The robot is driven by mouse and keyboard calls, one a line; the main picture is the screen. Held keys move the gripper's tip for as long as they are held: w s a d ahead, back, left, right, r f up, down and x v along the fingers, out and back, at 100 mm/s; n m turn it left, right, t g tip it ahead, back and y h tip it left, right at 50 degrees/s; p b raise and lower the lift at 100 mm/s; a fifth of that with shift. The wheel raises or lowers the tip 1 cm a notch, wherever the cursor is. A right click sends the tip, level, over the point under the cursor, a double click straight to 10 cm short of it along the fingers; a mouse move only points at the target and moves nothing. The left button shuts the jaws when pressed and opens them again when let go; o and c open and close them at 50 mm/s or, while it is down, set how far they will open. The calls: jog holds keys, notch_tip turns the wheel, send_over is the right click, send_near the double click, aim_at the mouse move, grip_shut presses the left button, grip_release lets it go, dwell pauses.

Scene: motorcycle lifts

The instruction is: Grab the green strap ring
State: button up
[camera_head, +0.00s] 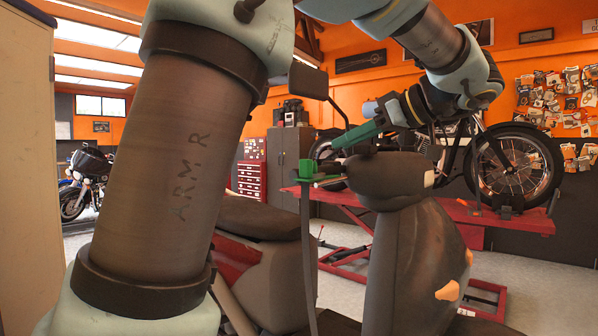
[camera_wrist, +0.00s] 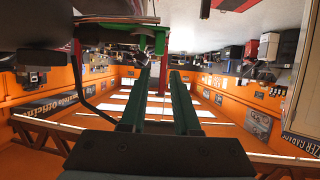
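The green strap ring (camera_head: 307,169) is at the top of a dark strap (camera_head: 307,240) that hangs straight down beside the handlebar of the near scooter. My gripper (camera_head: 338,144) points left and slightly down, with its tips a little to the right of and above the ring. In the wrist view, which is upside down, my gripper (camera_wrist: 160,72) has its two dark green fingers apart with nothing between them. The green ring (camera_wrist: 154,40) shows just beyond the tips, nearer the left finger. I see no contact with the ring.
The scooter's dark front body (camera_head: 405,250) and a mirror (camera_head: 309,81) stand close to my arm. Behind are a motorcycle (camera_head: 512,165) on a red lift (camera_head: 480,215) and a red tool cabinet (camera_head: 252,178). Open floor shows between scooter and lift.

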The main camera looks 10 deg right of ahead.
aim_at(305, 166)
jog(key=p+x, duration=0.3)
jog(key=x, duration=0.6)
jog(key=shift+w+a+p, duration=0.15)
jog(key=shift+a+p, duration=0.05)
jog(key=shift+p, duration=0.15)
jog(key=shift+w+a+f, duration=0.3)
jog(key=shift+w, duration=0.05)
grip_shut()
